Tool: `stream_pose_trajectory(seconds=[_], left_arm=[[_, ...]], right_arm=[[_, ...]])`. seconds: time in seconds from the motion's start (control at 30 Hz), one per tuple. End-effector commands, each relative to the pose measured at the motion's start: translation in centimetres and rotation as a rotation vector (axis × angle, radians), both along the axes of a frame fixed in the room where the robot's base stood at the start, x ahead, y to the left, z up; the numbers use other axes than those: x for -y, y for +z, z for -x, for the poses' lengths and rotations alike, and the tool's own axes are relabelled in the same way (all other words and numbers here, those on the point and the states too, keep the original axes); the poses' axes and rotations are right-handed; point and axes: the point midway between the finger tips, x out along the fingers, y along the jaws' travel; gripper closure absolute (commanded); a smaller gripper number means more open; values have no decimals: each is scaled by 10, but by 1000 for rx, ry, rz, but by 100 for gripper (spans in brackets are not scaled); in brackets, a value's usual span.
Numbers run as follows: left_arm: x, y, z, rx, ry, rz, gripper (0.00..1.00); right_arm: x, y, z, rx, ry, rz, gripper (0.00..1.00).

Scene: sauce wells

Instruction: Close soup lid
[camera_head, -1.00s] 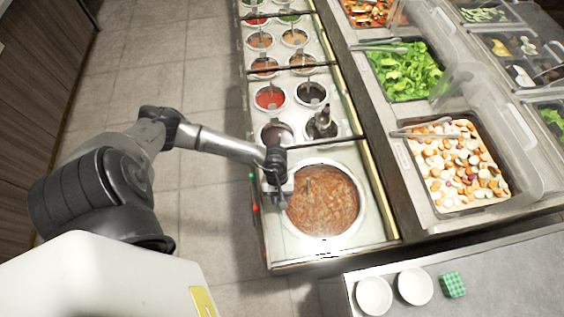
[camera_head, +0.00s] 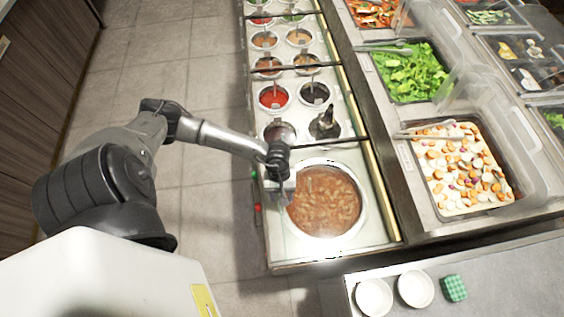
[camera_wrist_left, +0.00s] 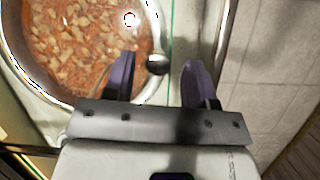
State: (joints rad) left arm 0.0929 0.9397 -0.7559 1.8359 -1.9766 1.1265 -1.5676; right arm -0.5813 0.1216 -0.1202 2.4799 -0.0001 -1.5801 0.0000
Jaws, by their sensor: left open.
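The soup well (camera_head: 362,205) is round and bright-rimmed, at the front of the sauce counter, with brown-orange soup (camera_head: 325,208) visible in it. A clear pane edge (camera_wrist_left: 170,25) shows beside the well in the left wrist view. I cannot tell how a clear lid lies over the soup. My left gripper (camera_head: 281,190) is at the left rim of the well. In the left wrist view my left gripper (camera_wrist_left: 158,72) is open, with a small dark round knob (camera_wrist_left: 158,63) between its fingers, nearer the soup-side finger. Contact is unclear. My right gripper is out of view.
Several small sauce wells (camera_head: 273,97) line the counter behind the soup. Trays of lettuce (camera_head: 412,72) and chopped vegetables (camera_head: 463,165) lie to the right. White bowls (camera_head: 415,288) and a green block (camera_head: 453,288) stand at front right. Open floor (camera_head: 205,215) lies left.

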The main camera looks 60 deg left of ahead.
Motion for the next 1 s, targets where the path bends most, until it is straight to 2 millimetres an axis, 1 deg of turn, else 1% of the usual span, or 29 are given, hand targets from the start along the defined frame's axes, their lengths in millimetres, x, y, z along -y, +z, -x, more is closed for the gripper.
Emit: stream_pose_trajectory(seconds=[0.3, 0.5, 0.6, 0.73, 1.0], left_arm=[[-25, 57, -8, 2, -2, -5, 49], [-37, 88, -11, 3, -2, -2, 49], [-41, 99, -12, 1, -2, -2, 49], [-45, 108, -14, 1, -2, -2, 49], [-46, 113, -14, 0, -2, -1, 49]], right_arm=[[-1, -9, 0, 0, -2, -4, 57], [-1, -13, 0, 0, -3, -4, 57], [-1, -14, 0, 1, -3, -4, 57], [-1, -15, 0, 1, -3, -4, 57], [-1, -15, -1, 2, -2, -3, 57]])
